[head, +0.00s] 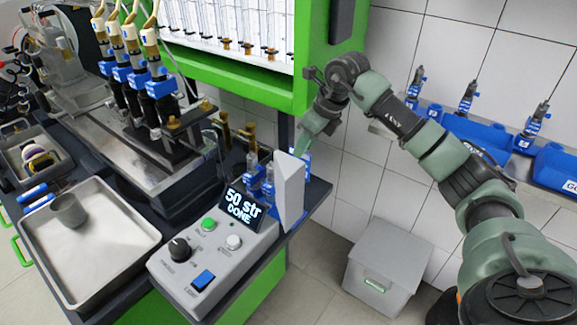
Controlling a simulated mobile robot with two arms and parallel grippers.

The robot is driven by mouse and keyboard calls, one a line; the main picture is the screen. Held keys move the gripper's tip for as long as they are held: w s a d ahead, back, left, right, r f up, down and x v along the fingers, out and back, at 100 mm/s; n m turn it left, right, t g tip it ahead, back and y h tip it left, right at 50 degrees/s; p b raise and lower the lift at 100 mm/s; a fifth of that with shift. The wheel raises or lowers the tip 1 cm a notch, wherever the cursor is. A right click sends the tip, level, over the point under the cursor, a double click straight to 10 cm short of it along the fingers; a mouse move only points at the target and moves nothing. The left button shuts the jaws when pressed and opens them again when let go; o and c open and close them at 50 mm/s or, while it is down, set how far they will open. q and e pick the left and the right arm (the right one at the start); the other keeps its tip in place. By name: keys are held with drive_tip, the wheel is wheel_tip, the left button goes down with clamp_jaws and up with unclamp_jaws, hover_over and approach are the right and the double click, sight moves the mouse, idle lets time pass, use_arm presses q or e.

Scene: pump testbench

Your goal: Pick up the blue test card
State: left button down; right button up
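My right arm reaches in from the right, and my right gripper (303,146) points down behind the back right corner of the control box. Its fingers are small here and partly hidden, so I cannot tell whether they are open or shut. A small blue piece (306,164) shows just below the fingers, beside an upright pale panel (290,188). It may be the blue test card, but most of it is hidden and I cannot tell whether the gripper touches it. I cannot make out my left gripper.
The control box (212,262) has a display reading "50 str DONE". A metal tray (95,262) holds a grey cup (69,211). Blue-tagged injectors stand on the pump bench and on a blue wall rack (478,141). A grey lidded bin (385,265) stands on the floor.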

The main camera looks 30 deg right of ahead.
drive_tip(key=x, duration=0.3)
drive_tip(key=shift+w+p, duration=0.3)
drive_tip(key=x, duration=0.3)
drive_tip(key=p+x, duration=0.1)
drive_tip(key=x, duration=0.1)
drive_tip(key=shift+d, duration=0.3)
clamp_jaws()
